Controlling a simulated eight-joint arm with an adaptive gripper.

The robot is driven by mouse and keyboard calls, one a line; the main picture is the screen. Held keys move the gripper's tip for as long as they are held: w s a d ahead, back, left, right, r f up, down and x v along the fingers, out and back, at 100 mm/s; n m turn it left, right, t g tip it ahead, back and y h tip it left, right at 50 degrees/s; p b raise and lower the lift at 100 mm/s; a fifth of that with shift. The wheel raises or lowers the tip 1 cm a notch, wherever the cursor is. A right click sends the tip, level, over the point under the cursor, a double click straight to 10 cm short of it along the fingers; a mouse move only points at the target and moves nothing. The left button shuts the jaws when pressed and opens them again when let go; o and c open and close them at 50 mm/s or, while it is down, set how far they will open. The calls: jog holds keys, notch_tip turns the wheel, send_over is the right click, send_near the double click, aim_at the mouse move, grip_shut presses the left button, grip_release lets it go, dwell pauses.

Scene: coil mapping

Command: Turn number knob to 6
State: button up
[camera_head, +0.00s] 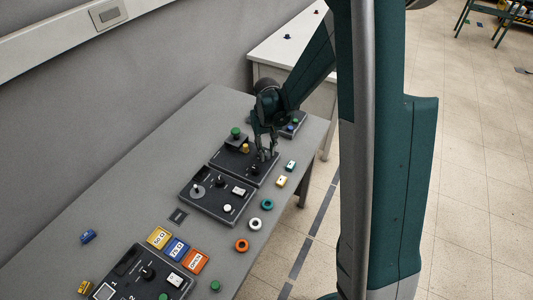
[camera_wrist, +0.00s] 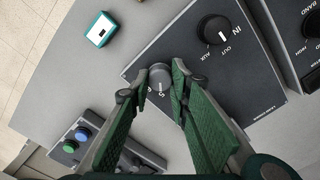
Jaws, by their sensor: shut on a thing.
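The number knob (camera_wrist: 160,76) is a dark round knob near the edge of a black panel (camera_wrist: 250,80) in the wrist view. My gripper (camera_wrist: 155,82) has one finger on each side of it and is shut on it. Digits that look like 5 and 6 show on the panel beside the knob, on the side nearer my gripper. Other markings are hidden by the fingers, and the knob's exact setting is hard to read. In the head view my gripper (camera_head: 266,156) reaches down to the right part of the black panel (camera_head: 231,161), where its fingers hide the knob.
A second knob (camera_wrist: 214,30) with IN, OUT and AUX labels is on the same panel. A box with blue and green buttons (camera_wrist: 75,140) stands close by. Another control panel (camera_head: 207,203) and colored rings and blocks lie on the grey table (camera_head: 115,205).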

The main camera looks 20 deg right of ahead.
aim_at(267, 152)
jog(key=m+b, duration=0.1)
jog(key=m, duration=0.3)
jog(key=shift+m, duration=0.3)
jog(key=shift+m+b, duration=0.55)
jog(key=shift+m, duration=1.15)
jog(key=o, duration=0.9)
jog(key=shift+r, duration=0.1)
jog(key=shift+r, duration=5.95)
